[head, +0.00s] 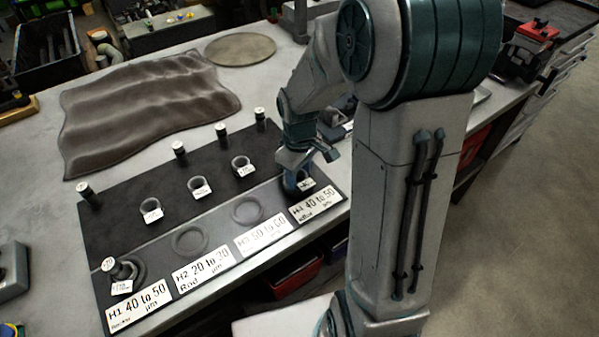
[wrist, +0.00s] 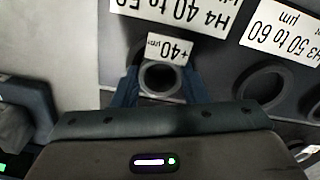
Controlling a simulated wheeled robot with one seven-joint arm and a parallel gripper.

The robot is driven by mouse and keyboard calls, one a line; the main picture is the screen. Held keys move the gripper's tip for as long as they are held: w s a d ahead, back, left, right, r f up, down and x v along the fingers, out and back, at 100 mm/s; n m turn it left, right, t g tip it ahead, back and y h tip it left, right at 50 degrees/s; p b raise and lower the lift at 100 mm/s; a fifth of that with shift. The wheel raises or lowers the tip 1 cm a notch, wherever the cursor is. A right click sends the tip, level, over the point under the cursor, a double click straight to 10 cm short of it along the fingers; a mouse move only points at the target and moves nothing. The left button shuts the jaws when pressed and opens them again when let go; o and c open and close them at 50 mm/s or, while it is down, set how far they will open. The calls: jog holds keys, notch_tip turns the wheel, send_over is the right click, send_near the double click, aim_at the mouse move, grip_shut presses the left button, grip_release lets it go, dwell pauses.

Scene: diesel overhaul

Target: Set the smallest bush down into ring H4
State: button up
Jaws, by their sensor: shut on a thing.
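My gripper (head: 297,180) is at the front right of the dark board, over the place behind the H4 label (head: 317,204), which reads 40 to 50 µm. In the wrist view my gripper (wrist: 163,92) has its blue fingers on both sides of a grey bush (wrist: 162,78) with a white +40 µm tag (wrist: 167,48). The tag lies between the bush and the H4 label. Ring H4 is hidden by the bush and fingers; I cannot tell whether the bush is seated or held just above. Ring H3 (wrist: 263,88) shows empty beside it.
Rings H2 (head: 189,240) and H3 (head: 247,210) are empty. A tagged part (head: 123,272) sits at H1. Three tagged bushes (head: 199,186) stand in the middle row, with several dark pins (head: 180,152) behind. A wavy dark mat (head: 145,105) lies beyond the board.

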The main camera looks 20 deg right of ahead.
jog(key=shift+s+f, duration=0.25)
jog(key=shift+f, duration=0.15)
jog(key=o, duration=1.1)
jog(key=shift+d, duration=0.15)
jog(key=r, duration=1.4)
jog(key=shift+w+d+r, duration=0.1)
jog(key=shift+w+r, duration=0.2)
